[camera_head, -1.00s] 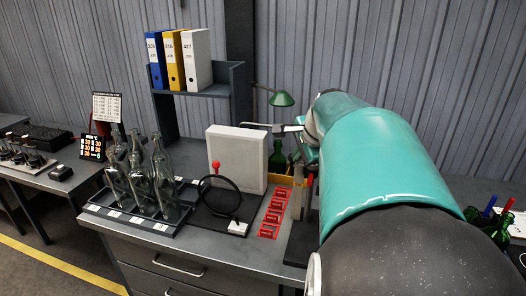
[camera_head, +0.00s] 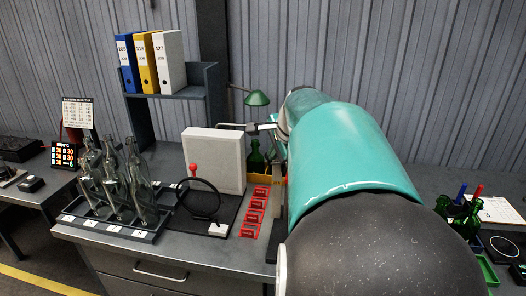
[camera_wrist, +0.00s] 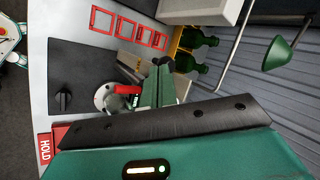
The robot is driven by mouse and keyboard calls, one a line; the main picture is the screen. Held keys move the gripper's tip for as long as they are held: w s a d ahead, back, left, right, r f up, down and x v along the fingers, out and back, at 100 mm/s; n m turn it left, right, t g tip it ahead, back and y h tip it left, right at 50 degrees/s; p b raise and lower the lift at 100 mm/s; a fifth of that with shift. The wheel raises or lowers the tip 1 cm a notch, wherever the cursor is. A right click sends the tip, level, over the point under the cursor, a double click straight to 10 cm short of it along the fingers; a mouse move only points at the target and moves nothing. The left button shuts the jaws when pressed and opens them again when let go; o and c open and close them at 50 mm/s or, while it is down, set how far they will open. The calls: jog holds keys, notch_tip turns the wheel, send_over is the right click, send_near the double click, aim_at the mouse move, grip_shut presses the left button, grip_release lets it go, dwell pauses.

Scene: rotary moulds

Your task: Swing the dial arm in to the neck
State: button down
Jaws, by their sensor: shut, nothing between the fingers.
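In the wrist view my gripper (camera_wrist: 158,84) is shut and empty, its fingers pointing over a black base plate (camera_wrist: 75,72). A red, curved handle-like part with a round grey piece, possibly the dial arm (camera_wrist: 119,91), sits just left of the fingertips. The fingers partly cover it, and I cannot tell whether they touch it. A black knob (camera_wrist: 63,101) stands on the same plate. I cannot make out a bottle neck at this station.
Red-framed slots (camera_head: 255,212) line the bench beside a white box (camera_head: 214,160). Clear bottles stand in a rack (camera_head: 110,228) at left. Green bottles (camera_wrist: 190,50) and a green lamp (camera_wrist: 283,53) are beyond the gripper. A red HOLD label (camera_wrist: 45,147) lies near the bench edge.

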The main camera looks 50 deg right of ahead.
jog(key=shift+w, duration=0.15)
jog(key=shift+w+d, duration=0.2)
jog(key=shift+w, duration=0.25)
jog(key=shift+w+d, duration=0.2)
jog(key=shift+w, duration=0.35)
dwell(0.3)
